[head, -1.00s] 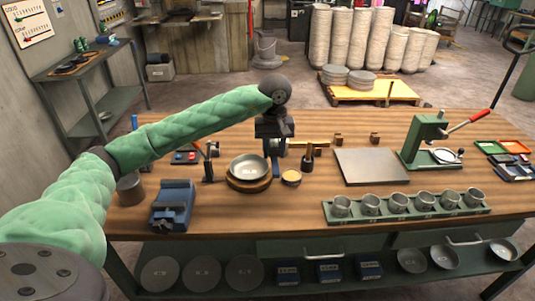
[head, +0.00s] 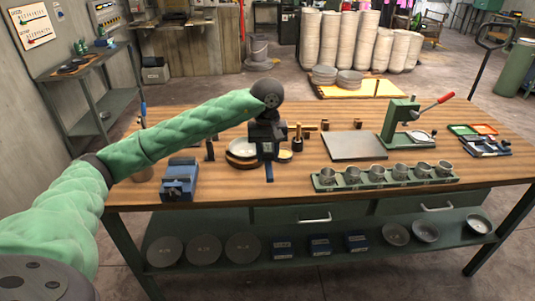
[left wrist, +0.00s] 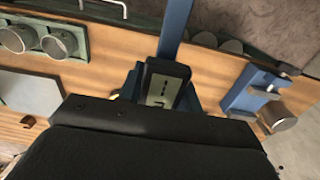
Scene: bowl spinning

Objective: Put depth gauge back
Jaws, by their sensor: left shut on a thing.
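My left gripper (head: 267,146) is shut on the depth gauge, over the bench beside the metal bowl. The gauge's blue bar (head: 269,172) hangs below the gripper in the head view. In the left wrist view the gauge's dark body with its small display (left wrist: 164,84) sits just ahead of the gripper, with the blue bar running up to the top edge. The metal bowl (head: 240,149) on its round wooden base is partly hidden behind my gripper. My right gripper is not in view.
A blue vise (head: 180,179) stands at the left front of the wooden bench (head: 230,190). A grey plate (head: 355,146) and a green rack of metal cups (head: 385,179) are on the right. A green press (head: 400,120) stands behind. The front strip between vise and rack is clear.

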